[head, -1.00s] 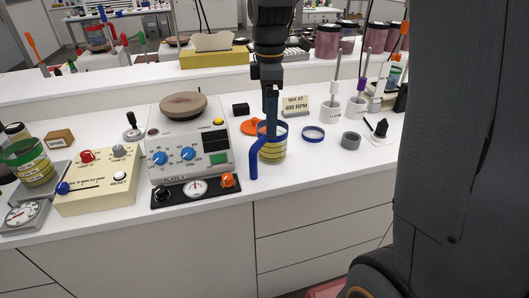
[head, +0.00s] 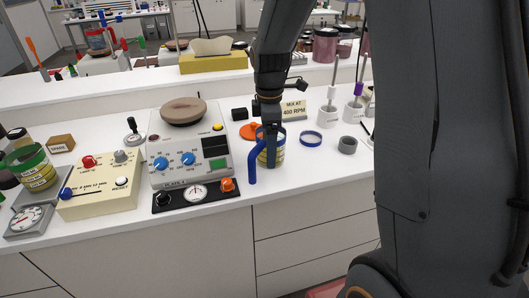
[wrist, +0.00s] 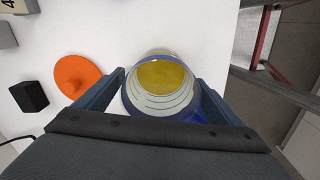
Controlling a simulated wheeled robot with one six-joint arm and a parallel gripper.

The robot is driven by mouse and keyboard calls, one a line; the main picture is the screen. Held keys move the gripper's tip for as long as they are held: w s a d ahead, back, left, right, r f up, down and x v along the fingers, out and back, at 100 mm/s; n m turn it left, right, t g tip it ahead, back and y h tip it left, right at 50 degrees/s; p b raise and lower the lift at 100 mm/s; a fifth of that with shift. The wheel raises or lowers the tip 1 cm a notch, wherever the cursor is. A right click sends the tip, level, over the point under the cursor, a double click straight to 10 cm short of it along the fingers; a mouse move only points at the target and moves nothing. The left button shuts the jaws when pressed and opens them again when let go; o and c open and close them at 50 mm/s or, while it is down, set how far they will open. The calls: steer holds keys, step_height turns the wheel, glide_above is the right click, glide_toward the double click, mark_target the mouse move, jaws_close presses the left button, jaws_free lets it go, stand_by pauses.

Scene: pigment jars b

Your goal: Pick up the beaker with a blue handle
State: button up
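The beaker (head: 281,153) is clear with a blue rim band, yellow contents and a blue handle (head: 252,167). It stands upright near the counter's front edge, its handle toward the front left. My gripper (head: 270,158) is lowered over it, one finger covering part of its near side. In the wrist view the beaker (wrist: 161,98) sits between my gripper's (wrist: 162,82) two spread fingers, one on each side. Small gaps seem to show beside it, and I cannot see firm contact. Part of the handle shows blue at its lower right, mostly hidden.
A hot plate (head: 188,145) stands close to the beaker's left. An orange lid (head: 249,131) and a small black block (head: 239,114) lie behind it. A blue ring (head: 311,139) and a grey ring (head: 347,145) lie to the right. A green-banded beaker (head: 36,172) stands far left.

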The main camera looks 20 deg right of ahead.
steer(key=c, duration=1.3)
